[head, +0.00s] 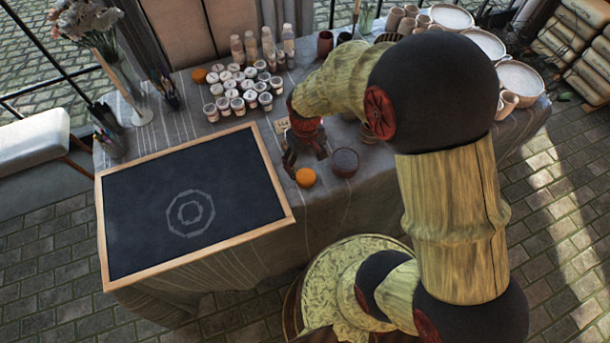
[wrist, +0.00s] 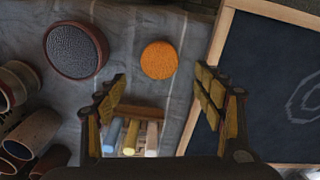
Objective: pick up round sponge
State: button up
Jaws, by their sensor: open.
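The round sponge, an orange disc (head: 306,177), lies on the grey cloth of the table close to the chalkboard's right edge. In the wrist view the sponge (wrist: 159,60) appears ahead of the fingertips, roughly centred between them and apart from both. My gripper (head: 305,158) is over the table beside the sponge in the head view. In the wrist view its two fingers (wrist: 161,82) are spread wide with nothing held between them. The height of the fingers over the cloth is hard to tell.
The wood-framed chalkboard (head: 150,215) lies to the left. A small box of chalk sticks (wrist: 137,135) shows between the fingers. Paint jars (head: 238,90) and clay cups (wrist: 35,130) stand nearby.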

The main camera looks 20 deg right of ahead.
aim_at(305, 175)
notch_tip(305, 175, down, 8)
jog(key=b, duration=0.3)
jog(key=shift+r, duration=0.1)
jog(key=c, duration=0.4)
jog(key=c, duration=0.6)
